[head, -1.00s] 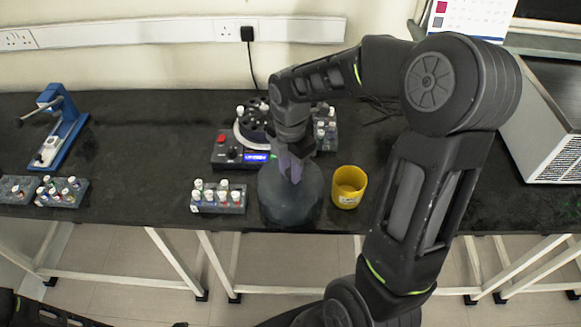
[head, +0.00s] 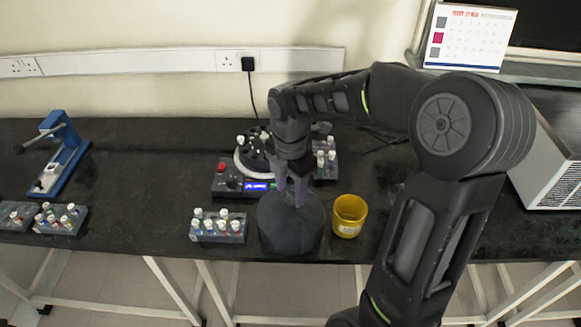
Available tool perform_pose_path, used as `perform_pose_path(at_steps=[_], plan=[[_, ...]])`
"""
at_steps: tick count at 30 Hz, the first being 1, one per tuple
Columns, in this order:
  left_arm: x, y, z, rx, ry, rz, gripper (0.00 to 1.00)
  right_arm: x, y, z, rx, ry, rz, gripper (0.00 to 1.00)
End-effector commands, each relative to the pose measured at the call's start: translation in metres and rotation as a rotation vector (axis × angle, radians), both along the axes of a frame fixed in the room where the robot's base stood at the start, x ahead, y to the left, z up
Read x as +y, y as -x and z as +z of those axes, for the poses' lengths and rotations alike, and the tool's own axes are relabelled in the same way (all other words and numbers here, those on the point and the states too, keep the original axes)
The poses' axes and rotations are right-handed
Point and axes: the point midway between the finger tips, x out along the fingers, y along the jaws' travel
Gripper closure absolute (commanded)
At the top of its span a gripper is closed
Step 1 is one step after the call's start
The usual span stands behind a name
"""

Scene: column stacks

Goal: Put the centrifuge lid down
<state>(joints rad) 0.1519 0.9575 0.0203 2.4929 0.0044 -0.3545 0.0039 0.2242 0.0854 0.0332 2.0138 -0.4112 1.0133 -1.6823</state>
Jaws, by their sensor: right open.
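The centrifuge lid (head: 289,232) is a dark, rounded dome that sits at the front of the black bench, by the front edge. The centrifuge (head: 228,182) stands behind it, uncovered, with its dark rotor partly hidden by my right arm. My right gripper (head: 294,200) points down over the top of the lid. Its two purplish fingers are open, one at each side of the lid's top. I cannot tell whether they touch it. My left gripper is out of view.
A yellow cup (head: 348,216) stands close to the right of the lid. A tube rack (head: 218,229) stands close to its left, another rack (head: 325,165) behind. A blue press (head: 61,160) and more racks are at far left. The bench between is clear.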

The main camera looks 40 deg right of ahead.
Motion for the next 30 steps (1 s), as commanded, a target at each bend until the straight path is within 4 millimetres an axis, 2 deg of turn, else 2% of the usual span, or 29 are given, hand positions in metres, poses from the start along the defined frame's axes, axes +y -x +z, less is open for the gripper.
perform_pose_path(at_steps=[6,12,17,30], plan=[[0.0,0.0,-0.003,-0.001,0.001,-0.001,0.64,0.0,-0.001,0.047,-0.005,0.001,0.0,0.52],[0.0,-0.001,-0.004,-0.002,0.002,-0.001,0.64,0.0,-0.001,0.077,-0.002,0.0,0.001,0.52],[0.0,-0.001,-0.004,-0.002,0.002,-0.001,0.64,0.0,0.0,0.085,-0.001,0.0,0.001,0.52],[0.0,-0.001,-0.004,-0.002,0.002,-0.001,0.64,0.0,0.0,0.085,0.0,0.0,0.0,0.52]])
